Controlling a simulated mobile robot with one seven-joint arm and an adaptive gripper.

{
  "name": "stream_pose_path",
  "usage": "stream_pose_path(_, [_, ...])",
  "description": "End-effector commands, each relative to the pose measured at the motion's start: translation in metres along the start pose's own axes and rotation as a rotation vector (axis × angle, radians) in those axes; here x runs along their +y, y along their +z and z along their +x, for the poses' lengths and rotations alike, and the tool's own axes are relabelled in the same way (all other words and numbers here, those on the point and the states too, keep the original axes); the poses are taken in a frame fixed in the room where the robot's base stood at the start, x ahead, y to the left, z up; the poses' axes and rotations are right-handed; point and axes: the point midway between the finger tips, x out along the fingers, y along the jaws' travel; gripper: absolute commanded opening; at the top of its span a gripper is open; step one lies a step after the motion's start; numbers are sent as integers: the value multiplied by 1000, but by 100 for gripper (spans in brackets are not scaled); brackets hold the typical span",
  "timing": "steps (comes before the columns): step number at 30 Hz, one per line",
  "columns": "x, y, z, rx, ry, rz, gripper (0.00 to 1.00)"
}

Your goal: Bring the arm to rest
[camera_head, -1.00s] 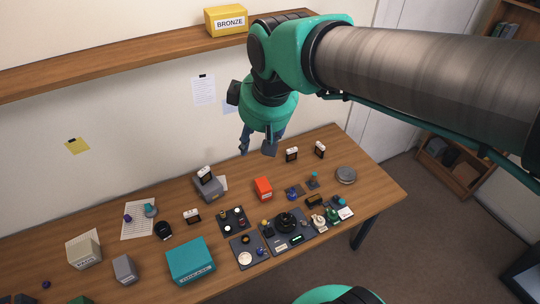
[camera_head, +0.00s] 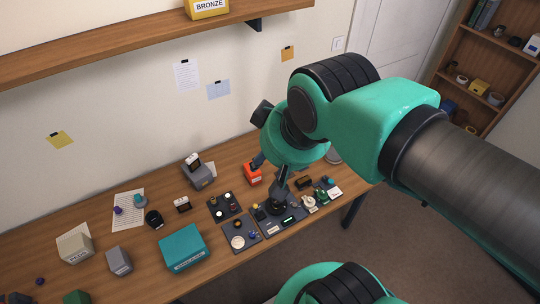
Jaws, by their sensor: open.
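My arm reaches in from the right, bent over the right part of the desk (camera_head: 95,222). My gripper (camera_head: 269,172) hangs from the green wrist with its fingers pointing down, open, and nothing shows between them. In the picture the fingers overlap the red box (camera_head: 252,177) and the back of the dark parts trays (camera_head: 269,226). I cannot tell their height above these. The arm hides part of the desk's back right.
A teal box (camera_head: 183,248), grey blocks (camera_head: 119,261) and a beige box (camera_head: 75,246) stand on the left and front desk. A shelf with a yellow BRONZE box (camera_head: 207,9) is above. A bookcase (camera_head: 490,75) stands at the right.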

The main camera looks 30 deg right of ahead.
Motion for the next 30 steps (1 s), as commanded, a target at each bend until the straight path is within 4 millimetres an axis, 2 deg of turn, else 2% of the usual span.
stream_pose_path(5, [0, 2, 4, 0, 0, -1, 43])
stream_pose_path(11, [0, 11, 21, 0, 0, -1, 43])
stream_pose_path(30, [0, 63, 117, 0, 0, -1, 43])
